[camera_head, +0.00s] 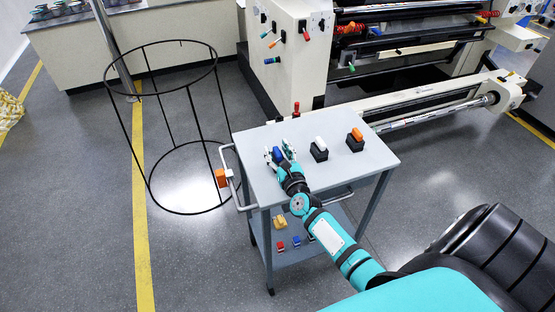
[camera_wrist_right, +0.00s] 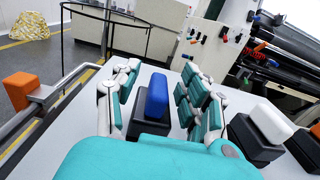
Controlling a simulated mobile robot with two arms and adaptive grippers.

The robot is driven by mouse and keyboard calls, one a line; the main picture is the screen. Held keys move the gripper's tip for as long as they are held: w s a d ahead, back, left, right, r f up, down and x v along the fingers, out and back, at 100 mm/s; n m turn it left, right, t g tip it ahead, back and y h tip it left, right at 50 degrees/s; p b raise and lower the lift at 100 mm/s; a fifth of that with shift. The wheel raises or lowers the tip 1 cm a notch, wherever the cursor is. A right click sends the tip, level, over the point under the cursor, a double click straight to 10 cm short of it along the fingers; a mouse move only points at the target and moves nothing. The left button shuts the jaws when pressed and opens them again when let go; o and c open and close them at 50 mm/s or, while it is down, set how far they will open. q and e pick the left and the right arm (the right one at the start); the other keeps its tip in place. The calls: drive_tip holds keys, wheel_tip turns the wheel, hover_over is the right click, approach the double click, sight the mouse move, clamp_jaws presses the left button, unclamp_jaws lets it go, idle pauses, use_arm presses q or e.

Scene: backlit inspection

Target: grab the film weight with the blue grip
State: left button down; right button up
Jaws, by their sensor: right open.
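The film weight with the blue grip (camera_wrist_right: 157,97) stands upright on the grey cart top, its black base (camera_wrist_right: 148,127) partly hidden by my own wrist. It also shows small in the head view (camera_head: 277,153). In the head view my right gripper (camera_head: 281,154) is at the left part of the cart top. My left gripper is not in view.
A weight with a white grip (camera_head: 319,149) and one with an orange grip (camera_head: 355,140) stand to the right on the cart top (camera_head: 352,171). An orange block (camera_head: 221,178) sits by the cart's left handle. A black wire hoop frame (camera_head: 150,190) stands left.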

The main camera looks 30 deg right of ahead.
clamp_jaws()
drive_tip(key=shift+r, duration=0.15)
